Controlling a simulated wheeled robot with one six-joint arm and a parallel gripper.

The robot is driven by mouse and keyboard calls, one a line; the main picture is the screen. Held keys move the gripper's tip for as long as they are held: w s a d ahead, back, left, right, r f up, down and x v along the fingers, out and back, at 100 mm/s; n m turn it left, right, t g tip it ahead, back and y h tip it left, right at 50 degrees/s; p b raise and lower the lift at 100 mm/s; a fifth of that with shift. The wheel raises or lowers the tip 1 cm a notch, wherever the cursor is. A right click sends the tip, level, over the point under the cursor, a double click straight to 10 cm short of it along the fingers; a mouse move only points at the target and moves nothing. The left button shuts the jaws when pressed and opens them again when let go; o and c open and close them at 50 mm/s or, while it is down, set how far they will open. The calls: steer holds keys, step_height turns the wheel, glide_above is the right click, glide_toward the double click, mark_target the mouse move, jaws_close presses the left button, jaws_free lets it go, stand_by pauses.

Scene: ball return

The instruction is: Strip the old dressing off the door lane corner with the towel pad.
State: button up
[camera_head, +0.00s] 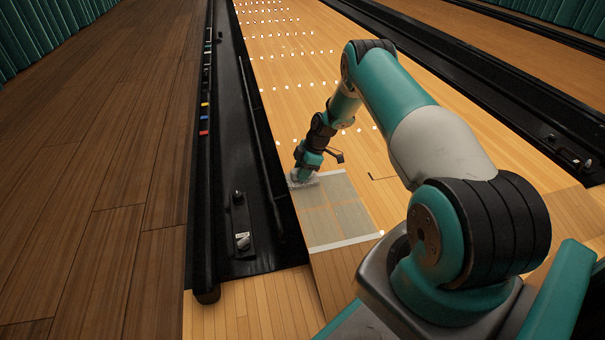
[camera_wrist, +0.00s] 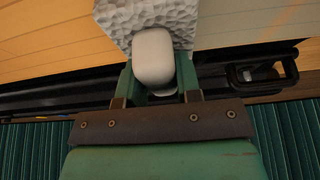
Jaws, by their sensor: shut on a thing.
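The towel pad (camera_wrist: 119,17) is a light grey, dimpled block with a pale rounded grip (camera_wrist: 154,60) in the wrist view. My gripper (camera_wrist: 156,84) is shut on that grip, with a green finger on each side. In the head view my gripper (camera_head: 306,166) points down at the lane, and the pad (camera_head: 303,182) shows as a pale patch under it. The pad is at the far left corner of a greyish dressed rectangle (camera_head: 352,216) on the lane. The rectangle has pale strips along its near and far edges. Whether the pad touches the boards is hard to tell.
A black gutter (camera_head: 262,140) runs close along the left of the rectangle, with a dark ledge (camera_head: 204,190) carrying small coloured blocks. Another gutter (camera_head: 480,85) runs along the right. The lane (camera_head: 300,65) beyond, with rows of bright dots, is clear.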

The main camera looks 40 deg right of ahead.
steer(key=shift+r+p, duration=2.8)
steer(key=shift+r, duration=0.75)
steer(key=shift+f, duration=0.1)
